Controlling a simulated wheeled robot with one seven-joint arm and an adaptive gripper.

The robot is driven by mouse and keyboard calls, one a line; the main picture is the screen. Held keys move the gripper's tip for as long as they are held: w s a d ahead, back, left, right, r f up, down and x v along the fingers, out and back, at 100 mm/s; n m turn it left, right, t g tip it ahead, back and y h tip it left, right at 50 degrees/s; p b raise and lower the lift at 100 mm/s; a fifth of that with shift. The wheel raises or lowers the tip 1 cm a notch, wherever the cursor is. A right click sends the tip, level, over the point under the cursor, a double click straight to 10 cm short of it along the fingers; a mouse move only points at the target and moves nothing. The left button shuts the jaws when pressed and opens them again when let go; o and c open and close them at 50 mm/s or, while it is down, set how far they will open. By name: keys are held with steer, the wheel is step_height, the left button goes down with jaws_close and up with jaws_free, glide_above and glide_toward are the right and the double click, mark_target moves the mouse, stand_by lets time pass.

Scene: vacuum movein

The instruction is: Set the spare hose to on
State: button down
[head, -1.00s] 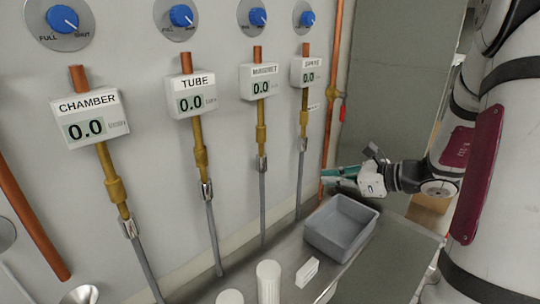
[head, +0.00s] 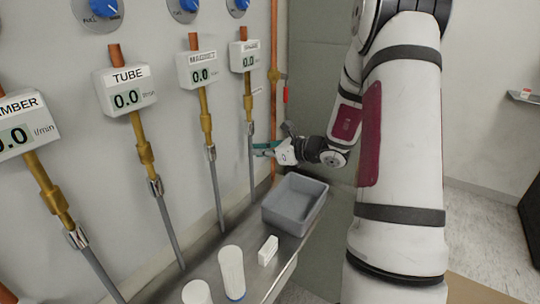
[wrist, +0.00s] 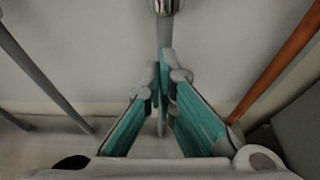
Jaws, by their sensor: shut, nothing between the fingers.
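The spare line is the rightmost of the metered lines. Its white meter box (head: 245,56) has a small label and a low reading, blurred in the head view. Its blue knob (head: 239,5) is cut by the top edge. Below the box, a brass pipe runs into a metal fitting and a grey hose (head: 252,178). My gripper (head: 257,149) is at the hose, just below the fitting. In the wrist view, the teal fingers (wrist: 165,78) converge at their tips, with the hose (wrist: 164,33) straight ahead beyond them. Whether they touch it is unclear.
A grey basin (head: 272,217) stands on the metal bench below my gripper. White containers (head: 231,270) and a small white box (head: 268,250) stand nearer. A copper pipe (head: 274,30) with a red-handled valve (head: 285,95) is just right of the hose. Other metered lines are to the left.

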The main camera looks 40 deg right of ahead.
mark_target(253, 132)
steer(key=shift+s+r, duration=0.1)
steer(key=shift+r, duration=0.95)
step_height(253, 132, up, 5)
steer(key=shift+f+p, duration=0.2)
steer(key=shift+p, duration=0.95)
steer(key=shift+f, duration=0.15)
